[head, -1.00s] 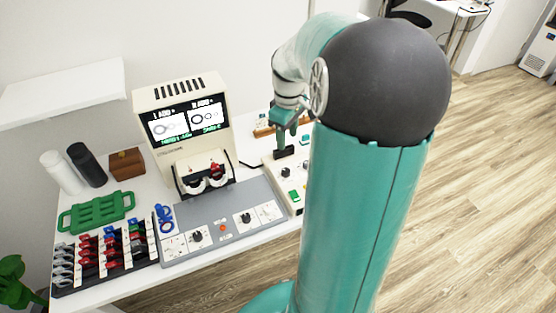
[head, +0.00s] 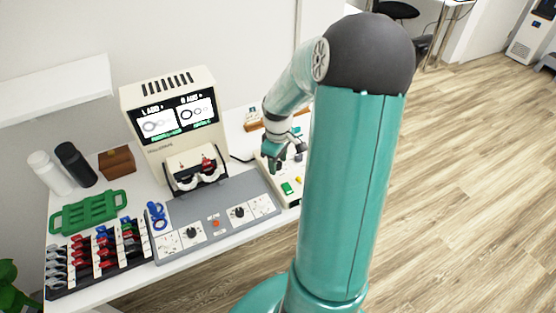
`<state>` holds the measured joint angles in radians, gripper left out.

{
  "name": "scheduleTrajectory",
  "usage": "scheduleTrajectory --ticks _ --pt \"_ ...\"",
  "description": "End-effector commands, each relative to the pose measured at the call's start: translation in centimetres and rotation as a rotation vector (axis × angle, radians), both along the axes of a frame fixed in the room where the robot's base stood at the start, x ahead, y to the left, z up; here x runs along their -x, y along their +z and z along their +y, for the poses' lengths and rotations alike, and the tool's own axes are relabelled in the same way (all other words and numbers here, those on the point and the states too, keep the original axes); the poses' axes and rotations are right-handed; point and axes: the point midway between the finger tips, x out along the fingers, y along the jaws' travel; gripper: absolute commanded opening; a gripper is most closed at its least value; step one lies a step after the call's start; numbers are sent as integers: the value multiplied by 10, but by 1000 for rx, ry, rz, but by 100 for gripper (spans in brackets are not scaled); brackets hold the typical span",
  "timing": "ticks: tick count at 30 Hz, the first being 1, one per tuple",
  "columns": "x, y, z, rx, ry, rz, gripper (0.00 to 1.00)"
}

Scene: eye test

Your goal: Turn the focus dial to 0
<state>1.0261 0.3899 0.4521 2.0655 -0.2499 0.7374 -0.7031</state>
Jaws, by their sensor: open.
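My gripper (head: 277,167) hangs from the teal arm at the left end of a cream control box (head: 289,199), close to its surface. I cannot make out the gap between its fingers or any contact. The gripper hides part of the box top, where a dark knob showed earlier. Two black dials, a left one (head: 191,232) and a right one (head: 238,212), sit on the grey front panel (head: 211,206), clear of the gripper. The labels are too small to read, so I cannot tell which dial is the focus dial or its setting.
A cream machine with two screens (head: 178,113) stands behind the grey panel. The box has a green button (head: 287,188). My arm blocks the right side.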

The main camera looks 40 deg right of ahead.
Motion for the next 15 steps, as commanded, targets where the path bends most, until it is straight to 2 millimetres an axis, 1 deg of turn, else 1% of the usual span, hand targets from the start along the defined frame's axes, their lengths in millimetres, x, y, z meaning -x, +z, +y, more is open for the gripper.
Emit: scheduleTrajectory --ticks 4,8,9,11,15 --pt "0 0 0 0 0 0 47" --pt "0 0 0 0 -1 0 21" --pt "0 0 0 0 -1 0 13" --pt "0 0 0 0 -1 0 2" --pt "0 1 0 0 -3 0 2"
